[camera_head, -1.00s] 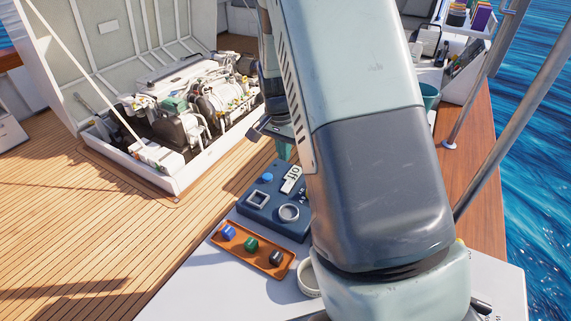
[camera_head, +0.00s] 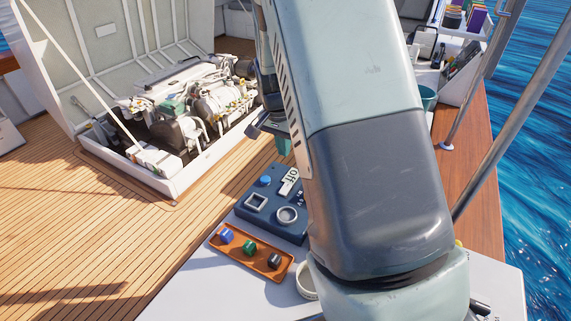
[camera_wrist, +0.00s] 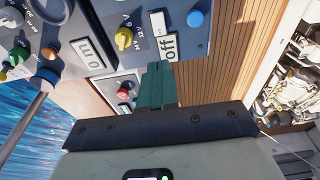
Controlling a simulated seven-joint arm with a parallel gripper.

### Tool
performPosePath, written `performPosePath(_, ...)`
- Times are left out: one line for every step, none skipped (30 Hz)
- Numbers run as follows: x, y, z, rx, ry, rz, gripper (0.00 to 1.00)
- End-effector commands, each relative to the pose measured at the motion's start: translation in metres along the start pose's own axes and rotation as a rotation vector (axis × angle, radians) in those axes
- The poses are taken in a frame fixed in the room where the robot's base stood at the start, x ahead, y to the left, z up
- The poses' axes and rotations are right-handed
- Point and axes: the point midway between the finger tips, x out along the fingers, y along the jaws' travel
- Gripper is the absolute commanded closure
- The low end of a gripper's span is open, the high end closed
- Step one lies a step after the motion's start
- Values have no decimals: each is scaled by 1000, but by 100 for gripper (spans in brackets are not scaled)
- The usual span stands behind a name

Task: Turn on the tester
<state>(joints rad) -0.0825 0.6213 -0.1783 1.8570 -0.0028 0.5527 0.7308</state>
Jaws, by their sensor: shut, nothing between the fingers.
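The tester is a dark blue box (camera_head: 276,229) on the white bench top, partly behind my arm. In the head view a teal fingertip (camera_head: 284,146) shows beyond the box.
The open engine hatch (camera_head: 110,155) is at the left. In the wrist view, a neighbouring panel (camera_wrist: 55,60) with knobs and a red knob (camera_wrist: 122,93) lie close by.

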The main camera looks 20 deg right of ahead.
Motion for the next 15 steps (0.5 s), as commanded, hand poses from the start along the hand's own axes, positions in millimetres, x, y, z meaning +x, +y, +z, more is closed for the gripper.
performPosePath(6, 1, 1, 0, -3, 3, 100)
performPosePath(10, 1, 1, 0, -3, 3, 100)
performPosePath(16, 0, 1, 0, -3, 2, 100)
performPosePath(21, 1, 1, 0, -4, 3, 100)
performPosePath(27, 1, 1, 0, -5, 4, 100)
performPosePath(35, 1, 1, 0, -4, 4, 100)
performPosePath(42, 1, 1, 0, -5, 4, 100)
performPosePath(49, 1, 1, 1, -5, 4, 100)
performPosePath(58, 1, 1, 0, -5, 4, 100)
performPosePath(64, 1, 1, 0, -5, 4, 100)
performPosePath(71, 1, 1, 0, -4, 3, 100)
performPosePath(79, 1, 1, 0, -5, 4, 100)
performPosePath(85, 1, 1, 0, -4, 2, 100)
performPosePath(92, 1, 1, 0, -4, 3, 100)
performPosePath(99, 1, 1, 0, -4, 3, 100)
